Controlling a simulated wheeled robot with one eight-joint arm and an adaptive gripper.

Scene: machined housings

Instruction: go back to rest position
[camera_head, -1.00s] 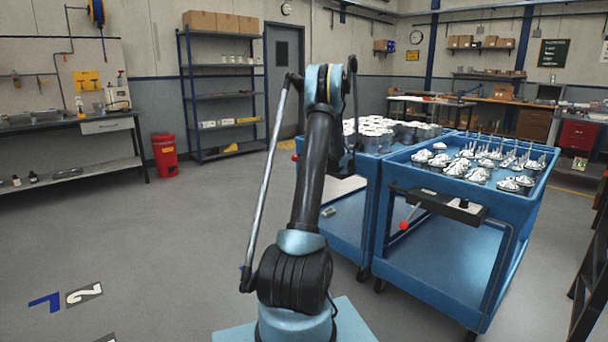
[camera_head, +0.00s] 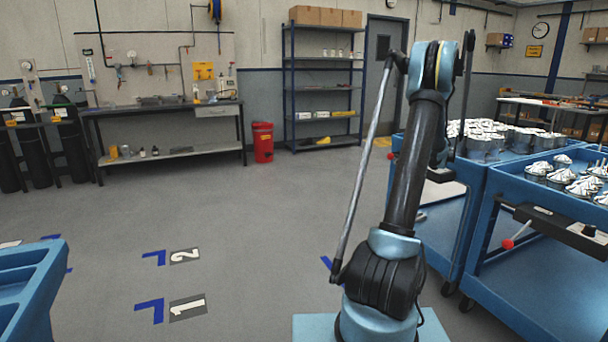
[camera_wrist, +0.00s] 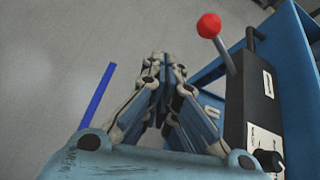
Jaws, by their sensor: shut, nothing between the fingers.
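My gripper (camera_wrist: 165,68) shows in the wrist view with its linked fingers closed together and nothing between them. It hangs over grey floor, to the left of a blue cart's control box (camera_wrist: 248,110) with a red-knobbed lever (camera_wrist: 209,26). In the head view my arm stands bent upward in front of the carts, and the gripper is mostly hidden behind the arm links.
Two blue carts (camera_head: 535,262) with metal parts stand at right, close to my arm. Another blue cart edge (camera_head: 28,285) is at lower left. Open floor with markings lies between. A workbench (camera_head: 165,108), red bin (camera_head: 263,142) and shelf (camera_head: 323,88) line the back.

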